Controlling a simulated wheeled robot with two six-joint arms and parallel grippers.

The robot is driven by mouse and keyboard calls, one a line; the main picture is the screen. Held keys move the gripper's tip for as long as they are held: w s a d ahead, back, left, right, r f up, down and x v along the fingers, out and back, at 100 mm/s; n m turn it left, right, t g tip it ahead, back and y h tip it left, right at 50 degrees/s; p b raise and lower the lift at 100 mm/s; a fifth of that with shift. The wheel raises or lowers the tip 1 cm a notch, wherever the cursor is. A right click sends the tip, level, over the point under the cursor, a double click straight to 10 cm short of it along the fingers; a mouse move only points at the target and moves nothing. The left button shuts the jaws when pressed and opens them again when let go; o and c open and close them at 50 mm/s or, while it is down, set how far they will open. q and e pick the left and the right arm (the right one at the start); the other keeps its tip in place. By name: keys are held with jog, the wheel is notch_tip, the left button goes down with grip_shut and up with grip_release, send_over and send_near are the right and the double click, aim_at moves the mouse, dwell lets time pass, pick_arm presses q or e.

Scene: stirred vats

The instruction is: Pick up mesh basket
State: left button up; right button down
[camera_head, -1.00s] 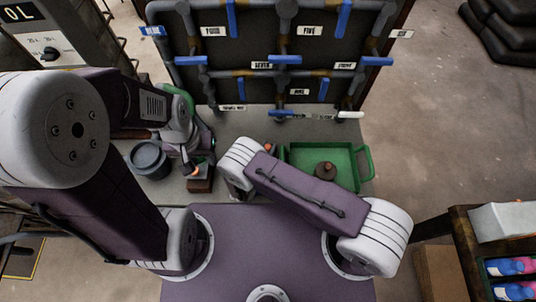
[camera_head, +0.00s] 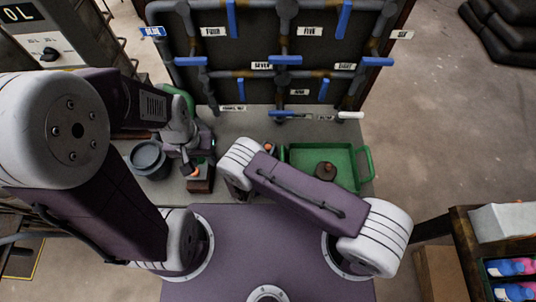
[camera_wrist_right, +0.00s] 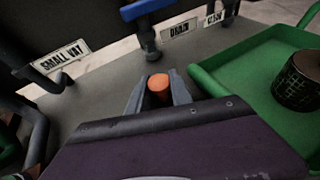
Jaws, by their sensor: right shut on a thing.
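A dark, round, mesh-sided thing with a brown top, which looks like the mesh basket (camera_head: 326,171), stands in a green tray (camera_head: 362,184). It also shows at the right edge of the right wrist view (camera_wrist_right: 299,84). My right gripper (camera_wrist_right: 158,90) is shut on an orange-ended thing (camera_wrist_right: 158,83), left of the tray and apart from the mesh thing. The rest of the held thing is hidden. My left gripper (camera_head: 193,168) is over a small brown block (camera_head: 200,186), with an orange spot between or behind its fingers; its opening is unclear.
A grey pot (camera_head: 148,157) stands left of my left gripper. A pipe rack with blue valve handles (camera_head: 285,60) and labels rises behind the grey counter (camera_head: 245,120). A crate with colored bottles (camera_head: 510,268) is at the lower right.

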jog(key=shift+r, duration=0.1)
notch_tip(320, 180, up, 18)
dwell(0.5)
